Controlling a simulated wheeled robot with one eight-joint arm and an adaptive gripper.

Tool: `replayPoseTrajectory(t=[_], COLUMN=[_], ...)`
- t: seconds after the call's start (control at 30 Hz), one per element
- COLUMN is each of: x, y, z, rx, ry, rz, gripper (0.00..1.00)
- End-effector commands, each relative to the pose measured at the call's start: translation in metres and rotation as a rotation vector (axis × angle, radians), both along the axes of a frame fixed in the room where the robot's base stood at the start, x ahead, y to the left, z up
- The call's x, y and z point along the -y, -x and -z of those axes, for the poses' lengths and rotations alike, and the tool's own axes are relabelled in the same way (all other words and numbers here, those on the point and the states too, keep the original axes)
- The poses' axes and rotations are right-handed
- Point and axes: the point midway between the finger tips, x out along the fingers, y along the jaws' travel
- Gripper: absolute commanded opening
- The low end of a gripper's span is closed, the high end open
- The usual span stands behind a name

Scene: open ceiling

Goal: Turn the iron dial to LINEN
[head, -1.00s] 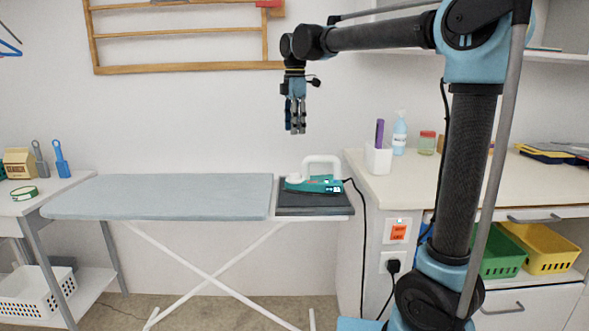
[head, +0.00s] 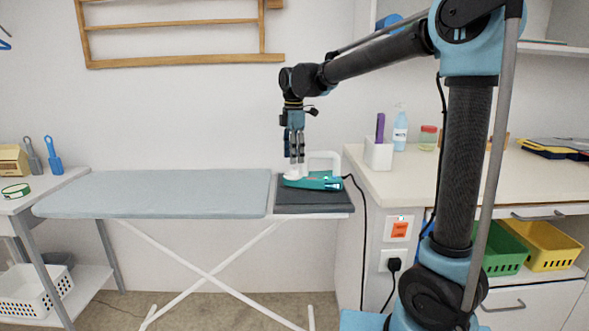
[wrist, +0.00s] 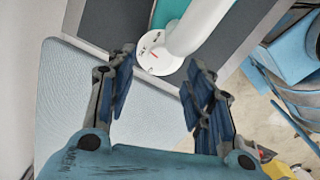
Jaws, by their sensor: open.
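The teal iron (head: 322,181) with a white handle rests on the dark pad (head: 310,200) at the right end of the ironing board. Its white round dial (wrist: 158,56) has small marks and a red pointer, seen in the wrist view beside the white handle (wrist: 200,25). The labels are too small to read. My gripper (head: 296,160) points down just above the dial end of the iron. In the wrist view my gripper (wrist: 155,85) is open, its two fingers apart, with the dial just beyond the fingertips between them. Nothing is held.
The grey-blue ironing board (head: 150,194) is bare left of the pad. A black cord (head: 363,225) runs from the iron down to a wall socket.

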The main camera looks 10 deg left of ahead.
Motion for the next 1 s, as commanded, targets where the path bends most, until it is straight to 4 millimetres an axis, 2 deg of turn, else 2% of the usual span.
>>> replayPoseTrajectory(t=[0.1, 0.3, 0.5, 0.77, 0.97, 1.0], x=[-0.001, 0.0, 0.0, 0.0, 0.0, 0.0], y=[-0.001, -0.001, -0.001, -0.001, -0.002, -0.002], z=[0.02, 0.043, 0.052, 0.052, 0.052, 0.052], rx=[0.0, 0.0, 0.0, 0.0, 0.0, 0.0], ry=[0.0, 0.0, 0.0, 0.0, 0.0, 0.0], rz=[0.0, 0.0, 0.001, 0.001, 0.001, 0.002], gripper=[0.48, 0.48, 0.48, 0.48, 0.03, 0.03])
